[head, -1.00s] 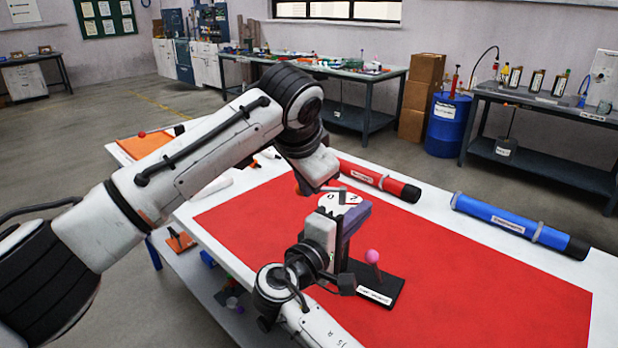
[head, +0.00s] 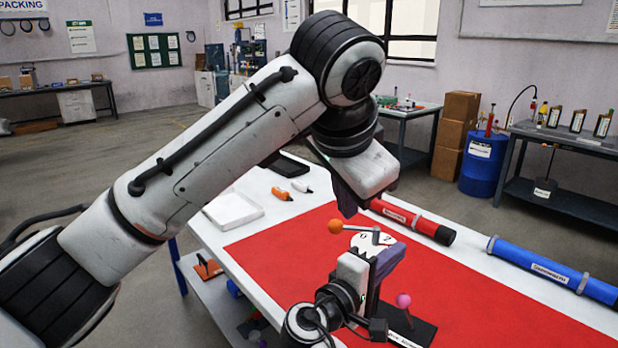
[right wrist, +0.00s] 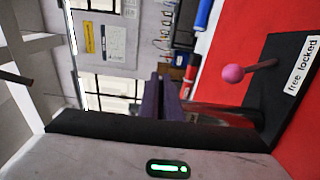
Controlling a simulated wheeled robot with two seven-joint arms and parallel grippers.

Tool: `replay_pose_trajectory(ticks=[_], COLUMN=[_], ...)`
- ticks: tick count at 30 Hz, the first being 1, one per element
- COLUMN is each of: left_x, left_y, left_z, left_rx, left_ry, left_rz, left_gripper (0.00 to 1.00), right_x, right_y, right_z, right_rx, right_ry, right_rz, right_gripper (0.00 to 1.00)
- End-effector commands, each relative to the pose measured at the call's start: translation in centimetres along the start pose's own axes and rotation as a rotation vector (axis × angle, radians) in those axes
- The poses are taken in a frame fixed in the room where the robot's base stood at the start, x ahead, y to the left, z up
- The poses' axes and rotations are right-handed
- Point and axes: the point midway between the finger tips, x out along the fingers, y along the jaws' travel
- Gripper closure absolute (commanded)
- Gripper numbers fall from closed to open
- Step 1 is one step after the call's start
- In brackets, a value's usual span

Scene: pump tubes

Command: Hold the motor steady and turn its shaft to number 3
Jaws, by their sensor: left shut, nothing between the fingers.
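The motor carries a white number dial (head: 364,242) on top, with 0 and 2 readable. A grey crank with an orange ball (head: 335,226) sits over the dial, its ball at the left. The motor's body is mostly hidden behind my right gripper. My left gripper (head: 347,208) is shut and empty, just above the orange ball and apart from it. My right gripper (head: 383,262) is at the motor under the dial; its purple fingers (right wrist: 167,108) lie close together beside a grey cylinder (right wrist: 218,114). Whether they clamp it is unclear.
A black base labelled "free locked" (right wrist: 292,85) bears a pink-ball lever (head: 403,301). A red tube (head: 413,221) and a blue tube (head: 550,268) lie along the back edge. The red mat (head: 480,295) is clear at right.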

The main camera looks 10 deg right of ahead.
Motion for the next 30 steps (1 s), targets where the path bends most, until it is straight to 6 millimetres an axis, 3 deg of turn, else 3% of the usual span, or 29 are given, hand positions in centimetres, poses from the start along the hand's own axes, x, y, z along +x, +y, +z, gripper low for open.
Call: replay_pose_trajectory(ticks=[3,6,8,18,23,30], left_x=[0.0,0.0,0.0,0.1,0.1,0.1], left_y=[0.0,0.0,0.0,0.0,0.0,0.0], left_z=[0.0,0.0,0.0,0.0,0.0,0.0], left_rx=[0.0,0.0,0.0,0.0,0.001,0.001], left_ry=[0.0,0.0,0.0,0.0,0.0,0.0], left_rz=[0.0,0.0,0.0,0.0,0.001,0.001], left_gripper=[1.0,1.0,1.0,1.0,1.0,1.0], right_x=[0.0,0.0,0.0,-0.5,-2.8,-8.0], right_y=[0.0,0.0,0.0,0.0,-0.1,-0.1], right_z=[0.0,0.0,0.0,0.0,-0.1,-0.1], right_rx=[-0.001,-0.001,-0.001,0.0,0.001,-0.001], right_ry=[0.0,0.0,0.0,0.001,0.003,0.003], right_rz=[0.0,0.0,0.0,0.0,-0.003,-0.004], right_gripper=[1.0,0.8,0.74,0.74,0.74,0.74])
